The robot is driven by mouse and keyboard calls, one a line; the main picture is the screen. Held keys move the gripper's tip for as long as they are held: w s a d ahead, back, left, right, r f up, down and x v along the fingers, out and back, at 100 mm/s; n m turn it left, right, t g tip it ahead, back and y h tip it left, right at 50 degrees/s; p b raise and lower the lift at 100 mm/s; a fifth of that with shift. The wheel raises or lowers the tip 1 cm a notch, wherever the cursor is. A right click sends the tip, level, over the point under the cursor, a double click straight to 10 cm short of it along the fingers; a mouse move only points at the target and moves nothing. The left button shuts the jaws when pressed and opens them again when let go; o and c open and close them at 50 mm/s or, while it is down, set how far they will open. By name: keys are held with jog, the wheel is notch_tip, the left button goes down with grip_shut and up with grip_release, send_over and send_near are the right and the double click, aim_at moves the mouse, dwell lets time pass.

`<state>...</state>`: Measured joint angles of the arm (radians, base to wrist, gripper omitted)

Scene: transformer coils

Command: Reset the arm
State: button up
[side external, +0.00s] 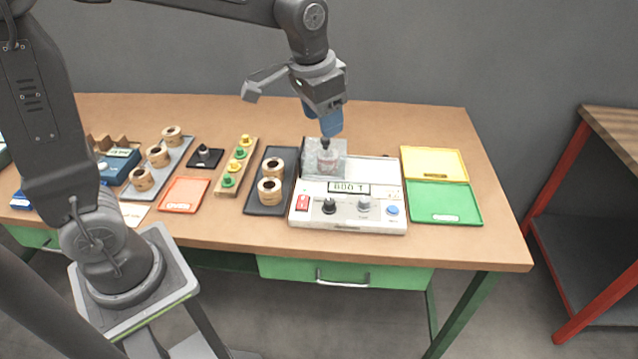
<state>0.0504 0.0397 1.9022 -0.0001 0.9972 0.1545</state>
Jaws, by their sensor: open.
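My gripper (331,124) is above the back left of the white tester (340,218), pointing down with its blue fingers near a clear box-like cover (325,158). The sensor-side arm reaches in from the upper left. I see nothing held between the fingers, but the gap between them is hard to make out. A small dark knob (325,143) stands just under the fingertips; whether they touch it I cannot tell. The tester has a lit display (349,188), a red switch, dials and a blue button on its front.
Left of the tester, a dark tray (251,203) holds two coils (270,190). Further left are a wooden strip (226,188) with coloured knobs, an orange tray (184,207) and a grey tray (131,192) with coils. Yellow (433,163) and green (444,203) trays lie right, with bare tabletop beyond.

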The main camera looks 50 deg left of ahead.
jog(key=s+a+r+n+t, duration=0.1)
jog(key=s+a+n+t, duration=0.1)
jog(key=s, duration=1.5)
jog(key=shift+s+t, duration=0.4)
jog(key=shift+t, duration=0.2)
jog(key=shift+r, duration=0.15)
dwell(0.4)
